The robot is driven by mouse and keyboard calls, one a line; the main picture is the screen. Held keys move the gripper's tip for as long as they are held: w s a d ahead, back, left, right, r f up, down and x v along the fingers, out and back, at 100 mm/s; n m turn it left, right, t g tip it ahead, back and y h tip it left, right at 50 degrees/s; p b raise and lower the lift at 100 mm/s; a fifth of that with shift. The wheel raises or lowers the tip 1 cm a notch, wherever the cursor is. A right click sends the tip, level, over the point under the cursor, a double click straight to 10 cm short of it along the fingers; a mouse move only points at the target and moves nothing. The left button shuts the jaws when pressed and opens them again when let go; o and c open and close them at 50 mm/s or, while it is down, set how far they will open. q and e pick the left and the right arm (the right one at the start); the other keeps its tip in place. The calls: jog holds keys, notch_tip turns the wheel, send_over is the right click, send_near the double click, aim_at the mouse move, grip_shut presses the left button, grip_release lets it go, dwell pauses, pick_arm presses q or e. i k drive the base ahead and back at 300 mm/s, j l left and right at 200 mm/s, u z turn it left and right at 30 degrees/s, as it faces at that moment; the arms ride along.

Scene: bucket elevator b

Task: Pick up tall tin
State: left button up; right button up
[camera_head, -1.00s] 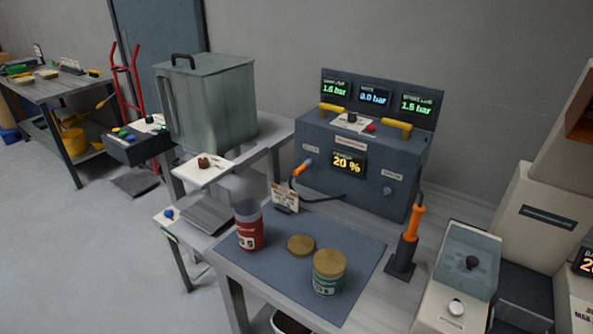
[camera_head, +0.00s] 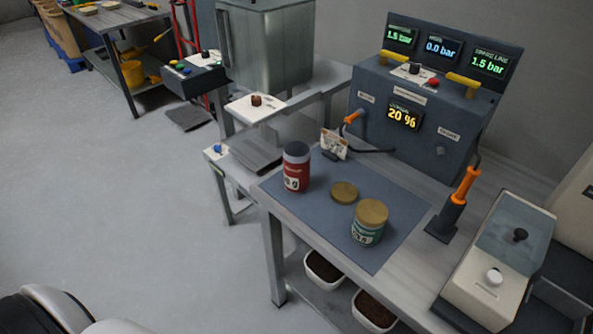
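The tall tin (camera_head: 296,168) is red with a white label and a dark, seemingly open top. A shorter green tin (camera_head: 369,222) with a brass-coloured lid on stands nearer the front of the mat. Neither of my grippers is in view. Only a white and black part of my own body shows at the bottom left.
A control box (camera_head: 425,115) with displays stands behind the mat. An orange-handled tool sits in a dark holder (camera_head: 445,222) at the mat's right. A clear-lidded box (camera_head: 497,262) is at the right. White bins (camera_head: 323,270) of dark material sit under the bench. The floor at left is clear.

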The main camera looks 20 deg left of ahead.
aim_at(296, 154)
jog(key=k+u, duration=0.15)
jog(key=u, duration=0.2)
jog(key=k+j+u, duration=0.1)
jog(key=u, duration=0.25)
jog(key=k+j+u, duration=0.1)
jog(key=k+u, duration=0.25)
jog(key=i, duration=0.1)
